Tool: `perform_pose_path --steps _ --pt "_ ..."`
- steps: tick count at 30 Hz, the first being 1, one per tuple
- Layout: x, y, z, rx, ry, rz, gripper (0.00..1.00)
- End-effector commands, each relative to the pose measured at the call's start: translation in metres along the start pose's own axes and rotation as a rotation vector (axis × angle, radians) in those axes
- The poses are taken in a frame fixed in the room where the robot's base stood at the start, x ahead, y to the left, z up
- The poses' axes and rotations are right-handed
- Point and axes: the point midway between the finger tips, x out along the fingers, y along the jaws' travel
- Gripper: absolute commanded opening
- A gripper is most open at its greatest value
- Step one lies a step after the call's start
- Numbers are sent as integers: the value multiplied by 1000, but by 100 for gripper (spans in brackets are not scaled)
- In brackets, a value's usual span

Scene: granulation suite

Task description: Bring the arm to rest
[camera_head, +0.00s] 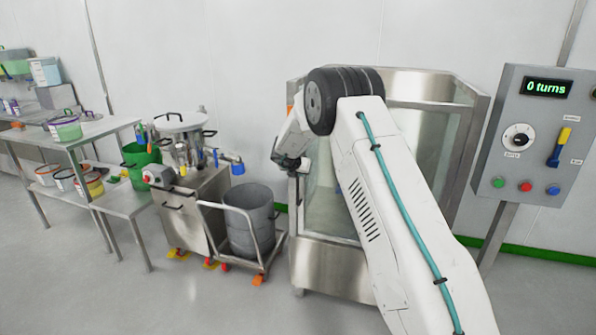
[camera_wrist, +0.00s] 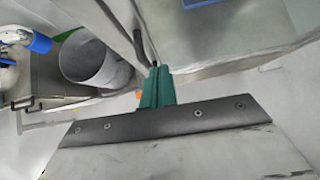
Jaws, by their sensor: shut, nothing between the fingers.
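My arm reaches up from the bottom right of the head view and bends at a dark ribbed joint. Its wrist points down and to the left. My gripper (camera_head: 290,165) hangs in front of the left edge of a steel and glass enclosure (camera_head: 335,259). In the wrist view my gripper (camera_wrist: 156,72) shows as green fingers beyond a dark screwed plate. The fingers are shut with nothing between them.
A grey bin (camera_head: 248,228) on a wheeled trolley (camera_head: 265,259) stands left of the enclosure, beside a steel cabinet (camera_head: 187,222). A control panel (camera_head: 545,110) reading "0 turns" is at right. Tables (camera_head: 125,199) with tubs stand at left. The front-left floor is clear.

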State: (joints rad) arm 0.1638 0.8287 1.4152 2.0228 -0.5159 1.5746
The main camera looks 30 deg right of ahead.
Motion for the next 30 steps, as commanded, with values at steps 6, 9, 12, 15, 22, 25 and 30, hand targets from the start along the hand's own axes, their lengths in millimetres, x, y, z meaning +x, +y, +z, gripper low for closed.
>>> perform_pose_path --steps 6,9,12,15,22,25,30 --pt "-31 -2 0 1 0 -1 0" --pt "-36 -3 0 1 2 -3 0" --pt "-37 -4 0 2 2 -4 0" --pt "-37 -4 0 -8 2 -4 0" --pt "-36 26 -9 -359 -40 161 0" --pt "-50 44 -24 -668 -95 301 0" --pt "-122 67 -45 -1196 -242 556 0"
